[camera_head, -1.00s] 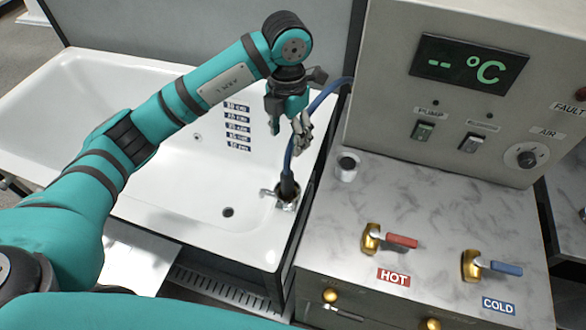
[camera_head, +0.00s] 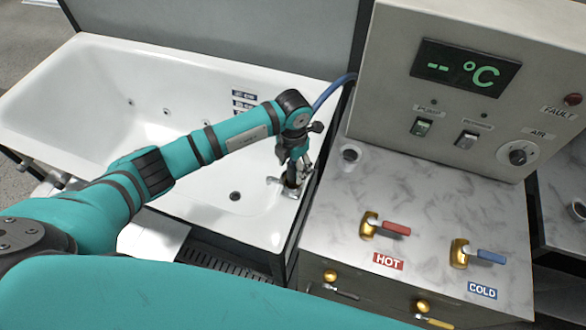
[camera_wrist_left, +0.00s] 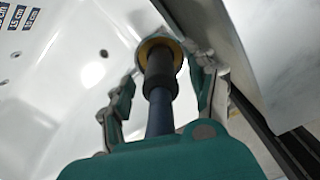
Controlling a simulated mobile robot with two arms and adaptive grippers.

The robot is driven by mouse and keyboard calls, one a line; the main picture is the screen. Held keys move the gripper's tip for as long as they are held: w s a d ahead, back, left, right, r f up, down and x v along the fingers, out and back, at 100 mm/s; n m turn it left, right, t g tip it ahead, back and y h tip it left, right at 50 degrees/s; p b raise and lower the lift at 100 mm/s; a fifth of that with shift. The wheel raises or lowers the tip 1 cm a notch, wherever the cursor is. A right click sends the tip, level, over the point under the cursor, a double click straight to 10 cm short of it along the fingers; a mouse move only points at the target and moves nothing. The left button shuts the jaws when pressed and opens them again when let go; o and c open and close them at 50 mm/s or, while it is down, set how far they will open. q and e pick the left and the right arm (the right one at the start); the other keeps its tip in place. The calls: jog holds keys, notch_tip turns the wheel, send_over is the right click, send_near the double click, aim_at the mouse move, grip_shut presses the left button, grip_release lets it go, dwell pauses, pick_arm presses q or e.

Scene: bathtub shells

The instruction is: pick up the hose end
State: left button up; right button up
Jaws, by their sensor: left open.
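The hose end (camera_wrist_left: 160,68) is a black cylinder on a blue hose (camera_wrist_left: 160,115). In the left wrist view it points away from me into a brass-coloured ring (camera_wrist_left: 158,44). In the head view the black hose end (camera_head: 291,177) stands at the bathtub's near right corner, partly hidden by my gripper. My left gripper (camera_head: 293,170) is open and points down over it. In the wrist view the fingers of my left gripper (camera_wrist_left: 168,80) are on either side of the hose end, with a gap on the left. Contact on the right cannot be told. My right gripper is not in view.
The white bathtub (camera_head: 60,75) is empty, with a drain (camera_head: 235,196). The blue hose rises behind my wrist.

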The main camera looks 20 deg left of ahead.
pick_arm(q)
jog(key=shift+f, duration=0.95)
grip_shut()
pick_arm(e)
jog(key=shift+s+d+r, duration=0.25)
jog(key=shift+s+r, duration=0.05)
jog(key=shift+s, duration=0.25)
